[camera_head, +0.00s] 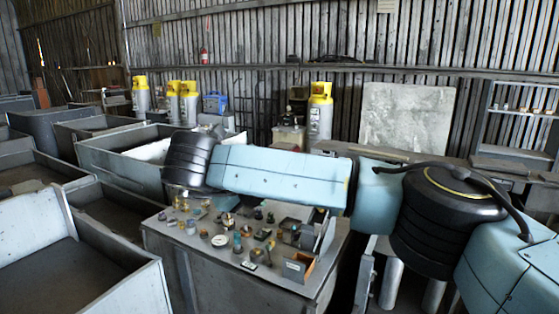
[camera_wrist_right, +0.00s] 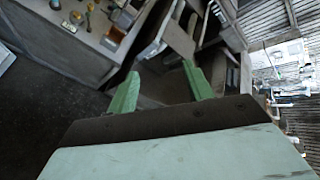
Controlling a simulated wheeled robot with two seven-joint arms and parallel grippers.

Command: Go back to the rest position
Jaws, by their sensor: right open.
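My right gripper (camera_wrist_right: 161,84) shows in the right wrist view with its two green fingers apart and nothing between them. It hangs in the air beside the workbench, with dark floor and grey furniture beyond the fingertips. In the head view my right arm reaches in from the right and stretches left above the workbench (camera_head: 215,272). The gripper itself cannot be seen in that view. My left gripper and left arm are in neither view.
Several small parts and a small open box (camera_head: 298,267) stand on the workbench under my arm. Large open grey bins (camera_head: 120,285) fill the left. Yellow-topped cylinders (camera_head: 320,118) and a pale slab (camera_head: 405,118) stand behind, near the corrugated wall.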

